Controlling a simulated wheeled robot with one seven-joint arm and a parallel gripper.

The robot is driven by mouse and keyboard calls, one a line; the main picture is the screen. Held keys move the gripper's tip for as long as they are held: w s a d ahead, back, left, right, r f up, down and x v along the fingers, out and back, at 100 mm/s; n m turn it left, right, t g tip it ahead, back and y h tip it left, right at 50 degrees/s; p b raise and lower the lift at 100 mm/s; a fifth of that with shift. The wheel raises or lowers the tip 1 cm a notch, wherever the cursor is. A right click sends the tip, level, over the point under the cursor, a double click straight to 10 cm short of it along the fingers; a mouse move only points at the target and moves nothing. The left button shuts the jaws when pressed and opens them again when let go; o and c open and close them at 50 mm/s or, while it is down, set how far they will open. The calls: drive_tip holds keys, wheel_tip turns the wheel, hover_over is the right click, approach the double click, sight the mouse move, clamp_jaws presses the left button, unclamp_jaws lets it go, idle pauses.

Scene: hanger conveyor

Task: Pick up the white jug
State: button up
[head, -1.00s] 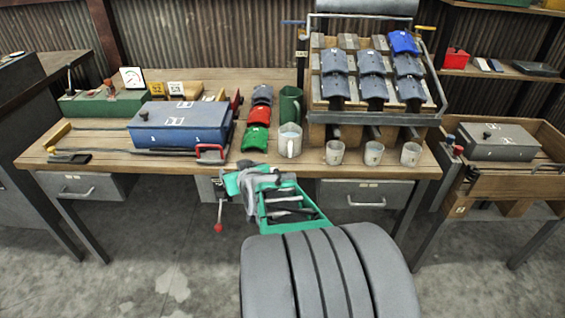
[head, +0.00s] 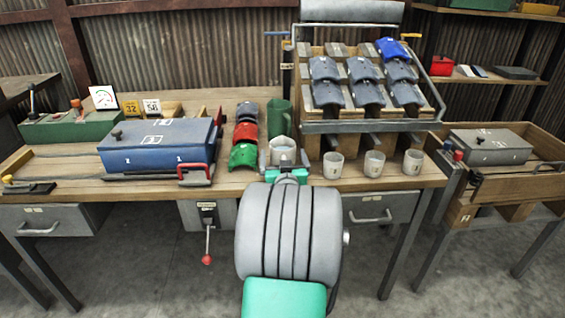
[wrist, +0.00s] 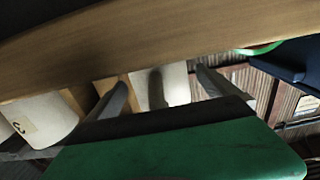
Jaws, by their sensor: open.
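The white jug (head: 283,147) stands upright near the front edge of the workbench, in front of a green jug (head: 279,116). My gripper (head: 284,160) is open at the jug's near side, with one finger to each side of it in the head view. In the wrist view the white jug (wrist: 172,88) shows between the two spread fingers of my gripper (wrist: 160,82), its dark handle-like strip facing me. I cannot tell whether the fingers touch it. My arm hides the jug's lower part in the head view.
Several white cups (head: 374,163) stand in a row to the right, below a rack (head: 330,127) of blue-grey parts. Red and green curved pieces (head: 243,155) lie left of the jug. A blue box (head: 158,147) sits further left. Bare wood (head: 225,180) shows at the front edge.

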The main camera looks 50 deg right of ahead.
drive_tip(key=shift+c, duration=0.2)
drive_tip(key=c, duration=1.8)
drive_tip(key=shift+r, duration=0.1)
drive_tip(key=shift+c, duration=0.3)
